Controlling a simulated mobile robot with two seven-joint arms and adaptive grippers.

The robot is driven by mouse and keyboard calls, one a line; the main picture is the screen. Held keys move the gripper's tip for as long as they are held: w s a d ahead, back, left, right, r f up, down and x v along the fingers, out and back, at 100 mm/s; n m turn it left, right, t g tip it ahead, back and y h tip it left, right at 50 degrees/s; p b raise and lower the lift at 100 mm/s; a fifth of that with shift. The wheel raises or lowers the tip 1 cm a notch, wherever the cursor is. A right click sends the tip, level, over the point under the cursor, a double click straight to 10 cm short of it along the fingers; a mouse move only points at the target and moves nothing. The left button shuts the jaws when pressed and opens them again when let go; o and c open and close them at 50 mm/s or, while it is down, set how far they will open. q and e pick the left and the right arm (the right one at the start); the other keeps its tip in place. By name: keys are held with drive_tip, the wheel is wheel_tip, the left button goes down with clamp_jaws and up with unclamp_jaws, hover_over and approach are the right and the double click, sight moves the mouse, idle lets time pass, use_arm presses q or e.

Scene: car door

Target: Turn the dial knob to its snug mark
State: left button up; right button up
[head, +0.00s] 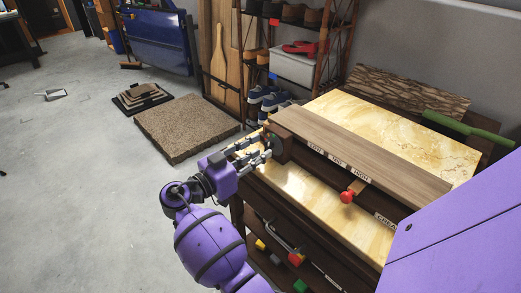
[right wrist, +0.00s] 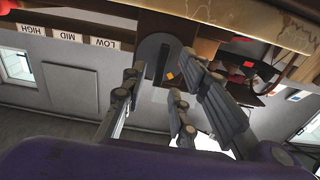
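The dial knob (right wrist: 163,62) shows in the right wrist view as a dark grey round part with a darker bar across it. In the head view, the dial (head: 275,147) sits on the left end of the brown wooden unit, partly behind my fingers. A small orange mark (right wrist: 170,75) shows beside the bar in the wrist view. I cannot read a snug label. My right gripper (head: 263,147) is at the dial with its fingers apart. In the wrist view its fingertips (right wrist: 160,80) are spread to either side below the knob; contact is unclear. My left gripper is not in view.
A red-knobbed lever (head: 347,196) stands right of the dial, below LOW, MID and HIGH labels (head: 337,160). A marbled worktop (head: 350,112) lies behind.

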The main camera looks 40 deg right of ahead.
drive_tip(key=shift+d, duration=0.6)
clamp_jaws()
